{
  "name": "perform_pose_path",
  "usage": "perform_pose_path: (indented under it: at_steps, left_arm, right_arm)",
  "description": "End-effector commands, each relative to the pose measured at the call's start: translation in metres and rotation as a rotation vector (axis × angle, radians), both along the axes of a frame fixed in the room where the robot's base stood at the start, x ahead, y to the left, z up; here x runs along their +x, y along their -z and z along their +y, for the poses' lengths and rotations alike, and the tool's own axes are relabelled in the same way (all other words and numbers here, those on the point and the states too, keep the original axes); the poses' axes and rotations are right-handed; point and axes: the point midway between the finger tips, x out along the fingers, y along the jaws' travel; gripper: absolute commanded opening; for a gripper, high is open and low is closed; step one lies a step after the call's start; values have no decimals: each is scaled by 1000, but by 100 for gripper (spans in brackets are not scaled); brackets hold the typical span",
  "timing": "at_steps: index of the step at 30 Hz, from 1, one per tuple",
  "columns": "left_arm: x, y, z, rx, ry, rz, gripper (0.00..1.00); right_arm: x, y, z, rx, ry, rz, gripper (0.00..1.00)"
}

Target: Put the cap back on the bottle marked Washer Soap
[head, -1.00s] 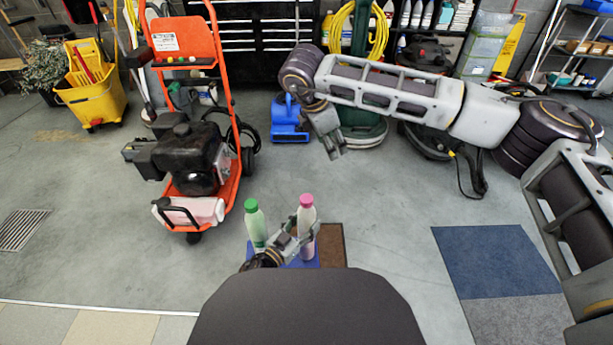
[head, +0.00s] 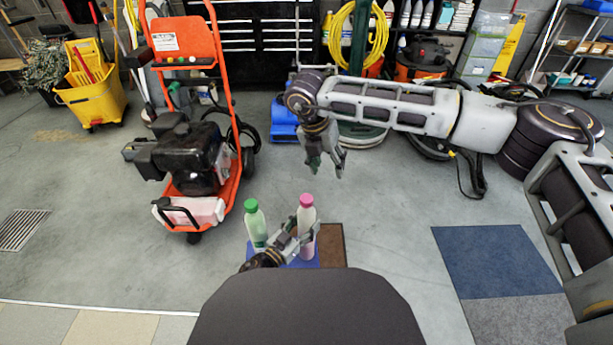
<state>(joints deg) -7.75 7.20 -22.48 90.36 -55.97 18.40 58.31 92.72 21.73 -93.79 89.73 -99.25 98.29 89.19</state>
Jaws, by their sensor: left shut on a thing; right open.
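A pale bottle with a pink cap (head: 306,201) stands on a blue pad (head: 301,264) at bottom centre. My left gripper (head: 305,240) is shut on this bottle's body, below the cap. A second pale bottle with a green cap (head: 251,205) stands on the pad just left of it, apart from the pink-capped one. Both bottles show a cap on top. No label can be read, so I cannot tell which is Washer Soap. My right gripper (head: 327,173) is open, fingers pointing down, above and behind the bottles.
A brown mat (head: 332,245) lies right of the blue pad. An orange pressure washer (head: 200,180) stands to the left. A blue and grey mat (head: 495,255) lies at the right. A blue blower (head: 284,122) stands behind. The floor around the bottles is clear.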

Motion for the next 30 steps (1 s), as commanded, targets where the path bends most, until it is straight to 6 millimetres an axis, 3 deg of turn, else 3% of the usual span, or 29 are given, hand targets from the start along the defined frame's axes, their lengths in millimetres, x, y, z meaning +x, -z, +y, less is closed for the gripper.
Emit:
perform_pose_path:
  at_steps: [30]
  left_arm:
    - [0, 0, 0, 0, 0, 0, 0]
  right_arm:
    - [-19, 18, 24, 50, -800, 245, 53]
